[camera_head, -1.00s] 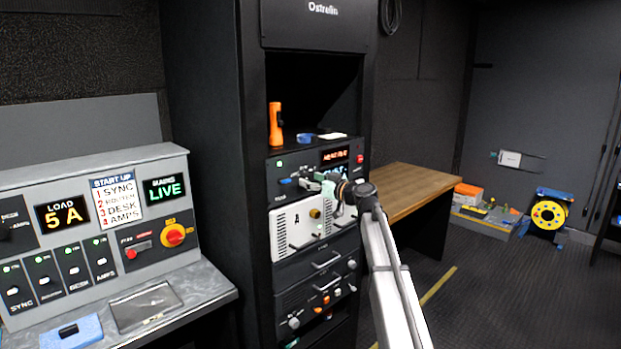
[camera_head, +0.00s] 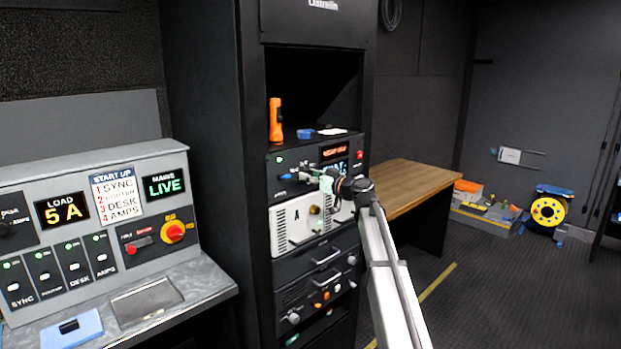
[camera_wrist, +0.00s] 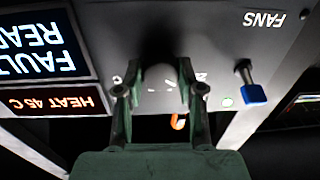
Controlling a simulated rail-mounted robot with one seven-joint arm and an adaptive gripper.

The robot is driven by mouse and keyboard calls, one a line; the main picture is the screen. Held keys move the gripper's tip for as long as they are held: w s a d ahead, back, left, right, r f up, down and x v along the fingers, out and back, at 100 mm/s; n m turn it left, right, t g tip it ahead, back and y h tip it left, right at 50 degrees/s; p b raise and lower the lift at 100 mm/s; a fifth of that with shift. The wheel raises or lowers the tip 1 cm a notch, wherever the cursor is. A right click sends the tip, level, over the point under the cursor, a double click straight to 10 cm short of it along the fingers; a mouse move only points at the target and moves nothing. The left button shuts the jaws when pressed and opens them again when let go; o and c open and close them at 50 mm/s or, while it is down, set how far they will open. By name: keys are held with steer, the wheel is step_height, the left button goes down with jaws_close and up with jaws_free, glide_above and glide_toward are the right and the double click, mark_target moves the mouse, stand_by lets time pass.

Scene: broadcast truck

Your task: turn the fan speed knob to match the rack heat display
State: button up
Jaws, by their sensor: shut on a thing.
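In the wrist view, which is upside down, my gripper (camera_wrist: 160,92) has its two green fingers on either side of the dark fan speed knob (camera_wrist: 160,74), shut on it. The red heat display (camera_wrist: 55,100) reads HEAT 45 C, beside a larger display with FAULT and READ visible. In the head view my gripper (camera_head: 326,181) is at the front of the rack's upper unit, hiding the knob; the heat display (camera_head: 335,150) is above it.
An orange torch (camera_head: 275,120) stands on top of the unit. A panel with handles (camera_head: 303,222) is below. A wooden desk (camera_head: 408,182) is to the right.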

steer(key=shift+f, duration=0.1)
steer(key=m, duration=1.2)
steer(key=m+t+b, duration=0.1)
steer(key=m, duration=1.1)
steer(key=shift+r+h, duration=0.2)
steer(key=shift+h, duration=0.2)
steer(key=shift+m, duration=0.4)
steer(key=o, duration=1.1)
steer(key=shift+f, duration=0.1)
steer(key=shift+o, duration=0.2)
